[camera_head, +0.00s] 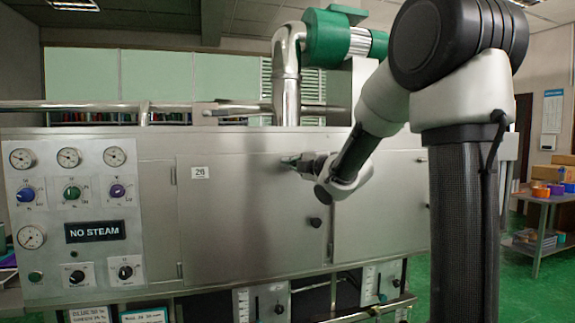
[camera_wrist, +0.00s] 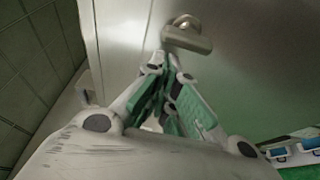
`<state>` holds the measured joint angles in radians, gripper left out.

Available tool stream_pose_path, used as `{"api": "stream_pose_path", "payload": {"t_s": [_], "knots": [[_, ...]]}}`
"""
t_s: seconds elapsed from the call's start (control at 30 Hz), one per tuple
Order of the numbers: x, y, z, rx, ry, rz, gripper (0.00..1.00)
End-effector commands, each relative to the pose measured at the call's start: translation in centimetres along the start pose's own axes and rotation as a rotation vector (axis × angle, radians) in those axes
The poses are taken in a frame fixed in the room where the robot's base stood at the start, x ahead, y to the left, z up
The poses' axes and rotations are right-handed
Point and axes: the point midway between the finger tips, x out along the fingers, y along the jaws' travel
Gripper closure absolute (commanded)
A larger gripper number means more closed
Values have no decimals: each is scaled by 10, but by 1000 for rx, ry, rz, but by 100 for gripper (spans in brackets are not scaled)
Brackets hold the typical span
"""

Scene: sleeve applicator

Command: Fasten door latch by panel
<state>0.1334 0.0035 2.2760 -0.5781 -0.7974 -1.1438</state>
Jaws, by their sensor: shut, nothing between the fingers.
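The steel door (camera_head: 245,225) marked 26 sits on the machine front, right of the gauge panel (camera_head: 75,215), and looks flush with it. A black round knob (camera_head: 316,222) is near its right edge. In the wrist view a metal latch (camera_wrist: 187,35) with a short lever shows on a steel face. My gripper (camera_head: 288,160) is at the door's upper right part and hides the latch in the head view. In the wrist view my gripper (camera_wrist: 168,62) is shut and empty, its tips just below the lever; I cannot tell whether they touch.
A second steel door (camera_head: 378,215) is to the right. Valves and a rail (camera_head: 365,312) run below the doors. A pipe and green motor (camera_head: 335,40) stand above the machine. A cart (camera_head: 545,215) with boxes is at the far right.

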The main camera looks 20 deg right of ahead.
Motion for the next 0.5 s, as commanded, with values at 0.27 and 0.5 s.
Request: {"api": "stream_pose_path", "payload": {"t_s": [0.27, 0.5], "knots": [[-3, 0, 8, 1, 0, 0, 100], [-3, 0, 8, 2, 0, 0, 100]]}}
